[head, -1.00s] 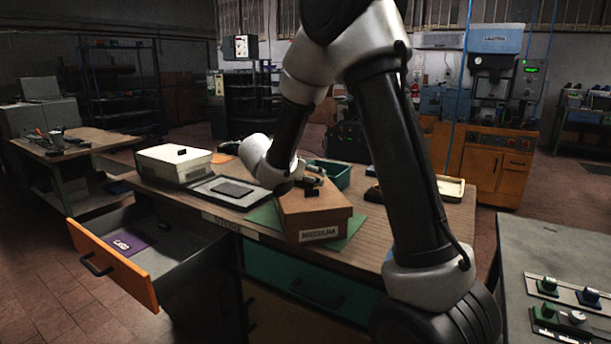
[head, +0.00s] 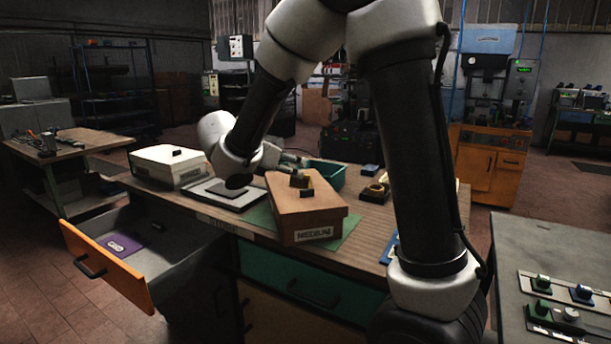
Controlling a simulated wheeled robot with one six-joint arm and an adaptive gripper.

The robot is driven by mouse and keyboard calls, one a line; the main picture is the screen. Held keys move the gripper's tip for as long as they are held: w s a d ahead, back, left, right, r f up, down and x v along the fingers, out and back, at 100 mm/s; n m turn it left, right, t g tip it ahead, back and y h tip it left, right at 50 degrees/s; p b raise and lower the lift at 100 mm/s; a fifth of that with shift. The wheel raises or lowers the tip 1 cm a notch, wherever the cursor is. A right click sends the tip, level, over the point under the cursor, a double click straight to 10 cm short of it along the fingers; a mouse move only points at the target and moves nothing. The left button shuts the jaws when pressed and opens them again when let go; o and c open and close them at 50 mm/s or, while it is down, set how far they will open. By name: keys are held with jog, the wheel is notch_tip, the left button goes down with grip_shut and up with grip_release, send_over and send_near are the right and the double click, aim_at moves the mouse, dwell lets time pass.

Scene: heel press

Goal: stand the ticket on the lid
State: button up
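A purple card (head: 122,243) with a white marking, perhaps the ticket, lies flat in the open drawer at the left. A brown box (head: 292,216) labelled MEDIUM stands on a green mat; its lid carries a small dark block (head: 306,193) and a yellowish piece (head: 299,180). A white lidded box (head: 170,167) stands at the bench's left end with a black block on top. I cannot tell which lid the task means.
The tray (head: 198,188) with a dark pad lies left of the brown box. The orange-fronted drawer (head: 108,266) juts out. A grey control table (head: 540,255) stands at the right.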

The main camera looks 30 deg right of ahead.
jog(key=s+d+r+m+g+y, duration=0.1)
jog(key=s+d+m+g+y, duration=0.1)
jog(key=s+d+m, duration=0.45)
jog(key=s+d+r+m+g+y, duration=0.2)
jog(key=s+d+m, duration=0.2)
jog(key=s+m, duration=0.5)
jog(key=s+a+f+m+t+y, duration=0.1)
jog(key=s+a+m+y, duration=0.1)
jog(key=s, duration=0.5)
jog(key=s+a+f+m+t+y, duration=0.1)
jog(key=s+a+m+y, duration=0.1)
jog(key=s+m+y, duration=0.2)
jog(key=s+m, duration=0.2)
jog(key=s, duration=0.2)
jog(key=shift+a+m, duration=0.2)
jog(key=shift+m, duration=0.15)
